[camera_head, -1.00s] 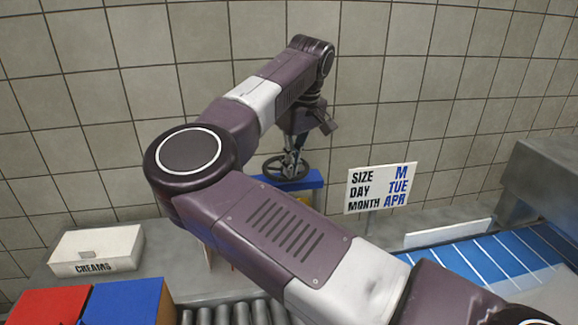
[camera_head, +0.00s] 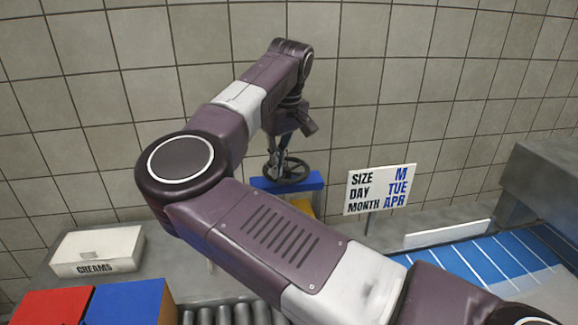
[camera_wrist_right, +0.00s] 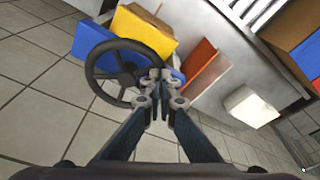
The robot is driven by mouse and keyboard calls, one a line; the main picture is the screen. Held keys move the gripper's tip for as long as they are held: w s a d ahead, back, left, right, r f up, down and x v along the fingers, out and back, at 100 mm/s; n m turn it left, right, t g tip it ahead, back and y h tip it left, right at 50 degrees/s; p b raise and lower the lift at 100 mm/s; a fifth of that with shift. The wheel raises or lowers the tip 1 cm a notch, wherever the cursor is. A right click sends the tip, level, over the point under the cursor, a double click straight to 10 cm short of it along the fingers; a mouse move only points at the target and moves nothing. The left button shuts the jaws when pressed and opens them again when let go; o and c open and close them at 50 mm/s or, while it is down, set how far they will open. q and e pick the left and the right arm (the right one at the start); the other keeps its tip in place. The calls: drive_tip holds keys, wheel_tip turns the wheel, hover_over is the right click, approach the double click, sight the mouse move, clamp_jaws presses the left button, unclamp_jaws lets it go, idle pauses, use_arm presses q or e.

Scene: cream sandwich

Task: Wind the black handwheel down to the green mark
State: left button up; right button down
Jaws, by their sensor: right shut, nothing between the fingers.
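The black handwheel (camera_head: 298,166) lies flat above a blue bar (camera_head: 312,181) near the tiled wall. In the right wrist view the handwheel (camera_wrist_right: 93,67) shows its rim and spokes to the left of my fingertips. My right gripper (camera_head: 274,173) points down at the left side of the wheel in the head view. In the wrist view my right gripper (camera_wrist_right: 159,78) has its fingertips together by the rim, with nothing held. I cannot tell whether they touch the rim. No green mark shows. My left gripper is not in view.
A sign (camera_head: 380,188) reading SIZE M, DAY TUE, MONTH APR stands right of the wheel. A white box labelled CREAMS (camera_head: 98,250) is at the left. A yellow block (camera_wrist_right: 145,32) and an orange panel (camera_wrist_right: 197,68) are close to the wheel. Rollers (camera_head: 222,314) lie in front.

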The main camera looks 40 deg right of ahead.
drive_tip(key=shift+w+a, duration=0.1)
drive_tip(key=shift+w, duration=0.1)
drive_tip(key=shift+w+p, duration=0.5)
drive_tip(key=shift+w, duration=0.15)
drive_tip(key=shift+w+a, duration=0.1)
drive_tip(key=shift+w, duration=0.3)
drive_tip(key=shift+r+p, duration=1.1)
drive_tip(key=shift+r, duration=0.2)
